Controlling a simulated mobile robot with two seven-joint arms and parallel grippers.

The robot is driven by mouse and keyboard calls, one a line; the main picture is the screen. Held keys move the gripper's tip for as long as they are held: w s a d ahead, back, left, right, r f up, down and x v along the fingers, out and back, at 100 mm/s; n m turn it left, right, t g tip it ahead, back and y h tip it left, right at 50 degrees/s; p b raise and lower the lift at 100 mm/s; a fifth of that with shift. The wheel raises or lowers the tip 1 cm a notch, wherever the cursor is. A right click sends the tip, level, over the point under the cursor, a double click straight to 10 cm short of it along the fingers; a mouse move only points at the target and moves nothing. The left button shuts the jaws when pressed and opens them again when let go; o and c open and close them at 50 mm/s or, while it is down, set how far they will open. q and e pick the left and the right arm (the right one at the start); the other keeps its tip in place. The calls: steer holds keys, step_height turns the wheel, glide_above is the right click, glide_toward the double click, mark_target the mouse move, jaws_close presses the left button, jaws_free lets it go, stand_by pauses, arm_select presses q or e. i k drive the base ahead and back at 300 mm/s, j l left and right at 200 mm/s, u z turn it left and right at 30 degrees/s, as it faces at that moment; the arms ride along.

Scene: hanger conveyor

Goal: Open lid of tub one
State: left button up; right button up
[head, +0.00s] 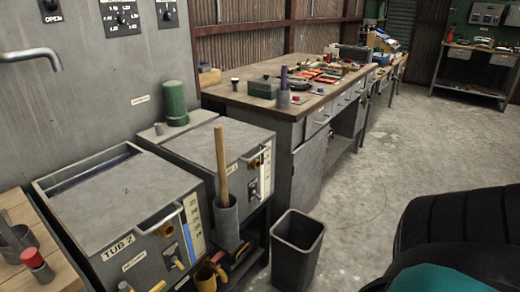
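Two grey metal tubs stand side by side against the wall at the left. The near one is marked TUB 2 (125,195) and has a flat grey lid with a bar handle. The one behind it, which I take as tub one (205,140), has a flat grey lid that lies shut, with a light bar handle (258,153) at its front right edge. A wooden shaft in a grey holder partly hides the front of tub one. Neither of my grippers shows in the head view.
The wooden shaft (222,160) stands in its grey holder (226,220) before the tubs. A black bin (297,250) is on the floor. A green cylinder (175,103) stands behind tub one.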

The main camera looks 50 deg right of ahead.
mark_target(197, 145)
steer(key=l+u, duration=0.1)
steer(key=l, duration=1.75)
steer(key=i, duration=0.05)
